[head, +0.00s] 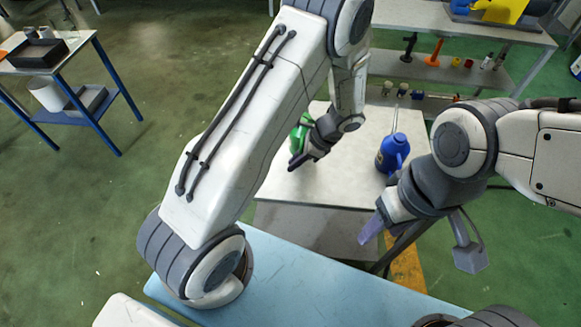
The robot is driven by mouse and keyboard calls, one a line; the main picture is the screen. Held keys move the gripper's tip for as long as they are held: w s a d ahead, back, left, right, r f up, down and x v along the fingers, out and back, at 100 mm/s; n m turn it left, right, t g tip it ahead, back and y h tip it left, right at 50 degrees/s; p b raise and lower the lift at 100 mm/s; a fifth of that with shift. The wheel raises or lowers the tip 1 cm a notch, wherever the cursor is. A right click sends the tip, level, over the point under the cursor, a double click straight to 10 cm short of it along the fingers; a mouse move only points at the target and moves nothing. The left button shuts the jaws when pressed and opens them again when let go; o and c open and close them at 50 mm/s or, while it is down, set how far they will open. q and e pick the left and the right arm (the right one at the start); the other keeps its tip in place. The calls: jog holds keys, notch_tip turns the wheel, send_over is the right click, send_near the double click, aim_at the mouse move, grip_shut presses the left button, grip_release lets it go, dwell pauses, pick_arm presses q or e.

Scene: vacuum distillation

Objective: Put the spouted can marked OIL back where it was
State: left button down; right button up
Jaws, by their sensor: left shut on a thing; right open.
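My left gripper (298,159) is shut on a green can (298,135) at the left part of the white table (338,172). The gripper and wrist hide much of the green can, and I cannot tell whether its base touches the table. No lettering is readable on either can, so I cannot see which is marked OIL. My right gripper (371,228) is open and empty, in front of and below the blue can.
A light blue bench top (300,285) lies in the foreground. A shelf unit (460,75) with small tools and fittings stands behind the white table. A blue-legged side table (70,60) with a dark tray is at the left. The white table is clear between the cans.

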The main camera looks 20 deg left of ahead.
pick_arm(q)
jog(key=shift+a+f, duration=0.4)
jog(key=shift+a, duration=0.25)
notch_tip(320, 180, down, 3)
jog(key=shift+s+p, duration=0.1)
jog(key=shift+p, duration=0.2)
jog(key=shift+f, duration=0.5)
jog(key=shift+f, duration=0.1)
jog(key=c, duration=1.3)
grip_release()
jog(key=shift+f, duration=0.1)
jog(key=o, duration=0.4)
jog(key=shift+r, duration=0.2)
